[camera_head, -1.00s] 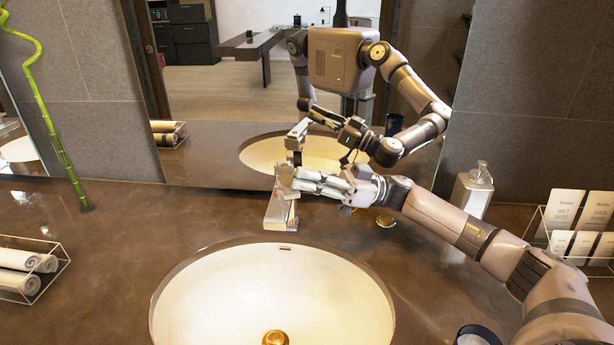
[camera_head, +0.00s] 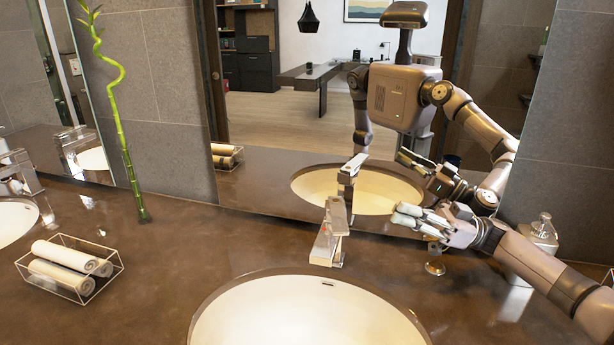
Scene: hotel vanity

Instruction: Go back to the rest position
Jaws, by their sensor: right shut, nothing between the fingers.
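My right gripper (camera_head: 418,220) is shut and empty. It is above the counter, to the right of the chrome faucet (camera_head: 329,235) and apart from it in the picture. My right arm comes in from the right edge. The faucet stands upright behind the white sink (camera_head: 300,318), whose lower part is cut off by the frame. My left gripper is not directly in view. The mirror (camera_head: 300,120) shows a reflection of my body and right arm.
A clear tray (camera_head: 112,270) with rolled towels stands at the left on the brown counter (camera_head: 190,245). A green bamboo stalk (camera_head: 119,125) rises behind it. A soap dispenser (camera_head: 541,232) stands behind my right arm. A small gold object (camera_head: 435,267) lies below the gripper. The counter's left middle is clear.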

